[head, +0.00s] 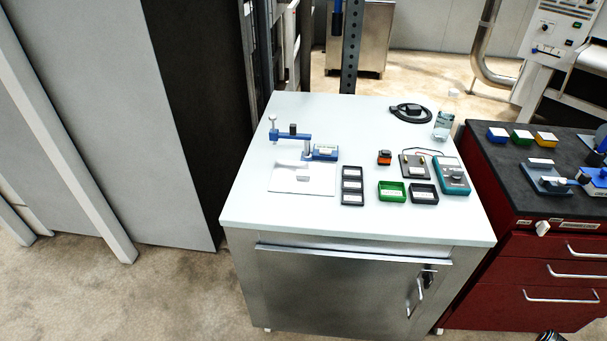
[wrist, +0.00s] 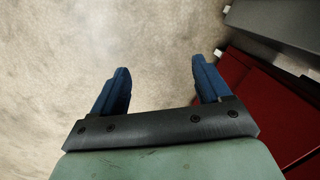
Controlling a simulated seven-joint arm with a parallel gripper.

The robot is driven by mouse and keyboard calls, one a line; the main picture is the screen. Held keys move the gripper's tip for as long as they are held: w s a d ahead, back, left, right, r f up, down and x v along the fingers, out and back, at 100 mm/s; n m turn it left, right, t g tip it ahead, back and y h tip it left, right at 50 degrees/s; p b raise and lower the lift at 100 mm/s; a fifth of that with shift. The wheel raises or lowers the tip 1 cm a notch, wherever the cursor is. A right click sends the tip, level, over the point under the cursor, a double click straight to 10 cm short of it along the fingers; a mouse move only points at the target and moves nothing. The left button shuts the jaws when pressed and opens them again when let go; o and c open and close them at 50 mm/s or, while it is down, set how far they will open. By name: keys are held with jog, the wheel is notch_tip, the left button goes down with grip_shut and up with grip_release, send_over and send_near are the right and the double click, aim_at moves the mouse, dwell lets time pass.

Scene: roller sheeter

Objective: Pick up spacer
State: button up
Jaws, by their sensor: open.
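My gripper (wrist: 160,68) shows in the wrist view with its two blue fingers wide apart and nothing between them. It points down over bare floor, with a red cabinet at the right of that view. I cannot name the spacer for certain. A small pale block (head: 303,178) lies on a white sheet (head: 285,188) at the left of the light worktop, and it may be the spacer. A blue stand with an arm (head: 318,153) stands just behind the sheet. The block and worktop are not in the wrist view.
The worktop (head: 255,205) also holds a black three-part tray (head: 353,171), a green bin (head: 392,184), a black bin (head: 424,187), a teal meter (head: 453,165) and a black cable coil (head: 411,108). A red cabinet (head: 540,260) stands at the right. The worktop's front left is clear.

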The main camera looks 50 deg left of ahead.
jog(key=w+a+r+m+t+y, duration=0.1)
jog(key=w+a+r+t, duration=0.1)
jog(key=w+r, duration=0.95)
jog(key=w+a+r+m+t, duration=0.1)
jog(key=w+a+r+t, duration=0.15)
jog(key=w+r, duration=0.9)
jog(key=w+a+r+t+y, duration=0.1)
jog(key=w+a+r, duration=0.25)
jog(key=r, duration=0.95)
jog(key=w+a+r+t, duration=0.2)
jog(key=w+a+r, duration=0.15)
jog(key=r, duration=1.05)
jog(key=s+a+n+g, duration=0.1)
jog(key=s+a+n, duration=0.15)
jog(key=a, duration=0.75)
jog(key=s+a+n+g, duration=0.1)
jog(key=s+a, duration=0.2)
jog(key=a, duration=0.7)
jog(key=n+g+h, duration=0.3)
jog(key=n+g, duration=0.2)
jog(key=n, duration=0.6)
send_over(304, 172)
notch_tip(304, 172, down, 3)
jog(key=shift+m+t, duration=0.25)
notch_tip(304, 172, down, 13)
jog(key=shift+a+r, duration=0.1)
